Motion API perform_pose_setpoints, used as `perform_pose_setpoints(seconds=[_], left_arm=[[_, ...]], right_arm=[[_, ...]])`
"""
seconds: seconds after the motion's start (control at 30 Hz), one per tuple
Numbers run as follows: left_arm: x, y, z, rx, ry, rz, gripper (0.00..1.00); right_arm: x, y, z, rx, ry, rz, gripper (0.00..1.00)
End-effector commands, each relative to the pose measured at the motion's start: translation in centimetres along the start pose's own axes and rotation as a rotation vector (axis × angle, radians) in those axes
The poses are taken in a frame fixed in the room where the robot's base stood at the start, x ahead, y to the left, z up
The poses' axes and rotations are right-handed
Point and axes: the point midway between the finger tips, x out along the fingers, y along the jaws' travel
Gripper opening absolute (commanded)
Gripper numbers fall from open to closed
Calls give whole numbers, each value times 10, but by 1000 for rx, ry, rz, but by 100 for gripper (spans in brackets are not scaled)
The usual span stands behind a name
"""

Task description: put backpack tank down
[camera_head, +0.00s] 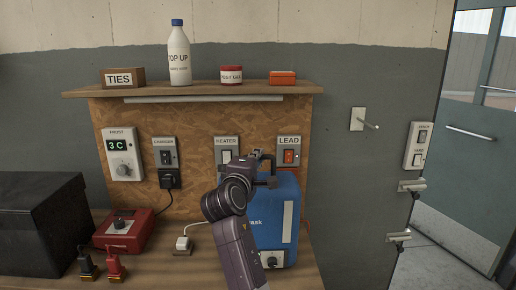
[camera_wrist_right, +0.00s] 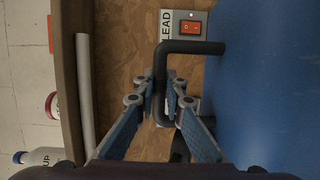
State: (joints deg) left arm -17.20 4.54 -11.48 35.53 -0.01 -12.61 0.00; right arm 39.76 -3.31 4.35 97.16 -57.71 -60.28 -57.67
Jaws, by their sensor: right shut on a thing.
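The blue backpack tank (camera_head: 268,232) is upright over the right end of the bench, below the LEAD switch. It has a white strip down its front and a dark carrying handle on top. My right gripper (camera_head: 264,168) is shut on that handle. In the right wrist view the fingers (camera_wrist_right: 160,102) close around the black handle bar (camera_wrist_right: 190,47), and the tank's blue side (camera_wrist_right: 265,85) fills the right. My arm hides the tank's left part. I cannot tell whether its base touches the bench. My left gripper is not in view.
The wooden bench (camera_head: 190,266) holds a red charger box (camera_head: 125,230), red and black clamps (camera_head: 115,268), a white plug (camera_head: 183,244) and a black case (camera_head: 40,225). A shelf (camera_head: 210,91) with bottle and tins overhangs behind. A door stands open at right.

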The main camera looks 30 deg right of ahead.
Motion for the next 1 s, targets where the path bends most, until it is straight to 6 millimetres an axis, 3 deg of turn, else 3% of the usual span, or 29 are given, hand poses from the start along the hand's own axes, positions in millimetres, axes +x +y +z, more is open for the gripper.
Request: perform_pose_setpoints(seconds=[0.4,0.43,0.57,1.0], left_arm=[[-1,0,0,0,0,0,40],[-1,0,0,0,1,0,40],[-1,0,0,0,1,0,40],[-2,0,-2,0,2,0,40]], right_arm=[[-1,-4,0,5,2,14,0],[0,-11,0,1,1,0,12],[0,-10,0,1,0,0,27],[1,-8,0,1,1,0,28]])
